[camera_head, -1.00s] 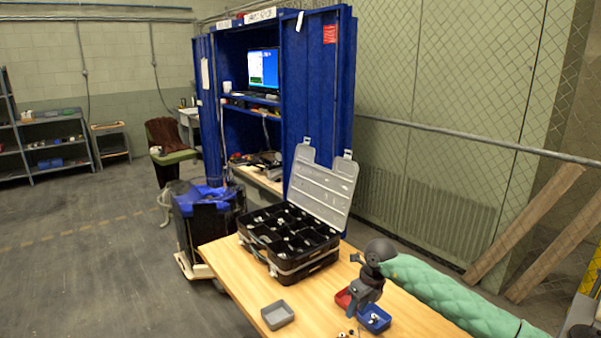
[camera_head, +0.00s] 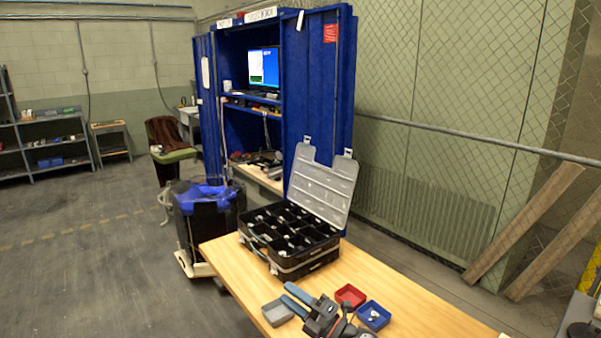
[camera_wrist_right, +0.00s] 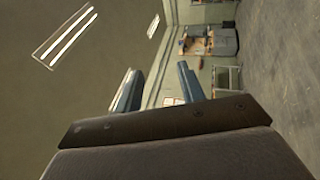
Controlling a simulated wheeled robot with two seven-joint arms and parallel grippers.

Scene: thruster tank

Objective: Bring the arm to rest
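My right gripper (camera_head: 286,292) is at the bottom of the head view, in front of the small bins. Its two blue-grey fingers point to the upper left and stand apart with nothing between them. In the right wrist view the fingers (camera_wrist_right: 156,72) are also apart and empty, with the room seen sideways beyond them. In the head view the fingers overlap the edge of the grey bin (camera_head: 274,314); whether they touch it I cannot tell. My left gripper is not in view.
A wooden table (camera_head: 415,312) bears a black compartment case (camera_head: 290,268) with its clear lid (camera_head: 322,190) raised. A red bin (camera_head: 350,295) and a blue bin (camera_head: 374,315) with small parts stand at its front. The table's right part is clear. A blue cabinet (camera_head: 320,100) stands behind.

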